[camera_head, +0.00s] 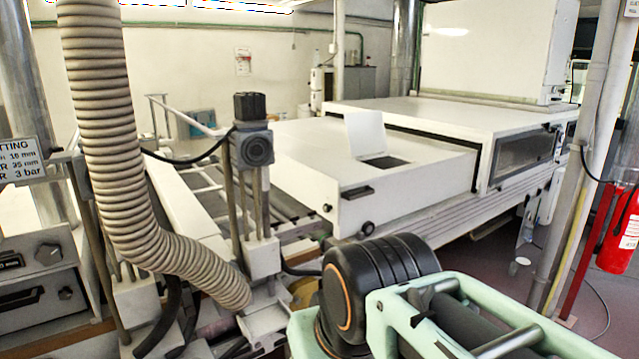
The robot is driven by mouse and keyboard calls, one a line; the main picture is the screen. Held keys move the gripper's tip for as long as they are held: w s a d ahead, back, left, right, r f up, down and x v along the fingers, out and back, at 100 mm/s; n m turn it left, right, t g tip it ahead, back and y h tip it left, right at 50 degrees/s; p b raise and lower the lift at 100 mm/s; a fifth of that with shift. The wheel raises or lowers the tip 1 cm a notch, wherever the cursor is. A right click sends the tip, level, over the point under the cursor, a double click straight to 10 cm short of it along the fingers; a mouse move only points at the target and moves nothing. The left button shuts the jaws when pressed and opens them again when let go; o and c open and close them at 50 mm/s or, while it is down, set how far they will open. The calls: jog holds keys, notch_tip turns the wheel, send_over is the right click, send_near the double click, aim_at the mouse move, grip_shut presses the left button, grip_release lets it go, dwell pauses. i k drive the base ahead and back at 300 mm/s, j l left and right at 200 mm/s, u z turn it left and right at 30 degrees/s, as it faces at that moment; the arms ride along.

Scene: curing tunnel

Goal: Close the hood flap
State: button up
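The hood flap (366,133) is a small flat white panel. It stands raised, close to upright, on the top of the long white tunnel hood (310,163). A dark rectangular opening (385,162) shows in the hood top just in front of the flap's foot. My arm, with black and pale green links, fills the lower right foreground and is well short of the flap. My gripper does not show in this view.
A ribbed grey hose (105,110) hangs at the left, near a post with a dark motor block (250,146). A higher white housing (440,118) adjoins the hood at right. A grey pipe (590,150) and red extinguisher (619,230) stand far right.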

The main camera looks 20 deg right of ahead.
aim_at(365, 130)
jog(key=z, duration=1.2)
jog(key=i+u, duration=0.2)
jog(key=i, duration=0.45)
jog(key=i+u, duration=0.2)
jog(key=i, duration=0.5)
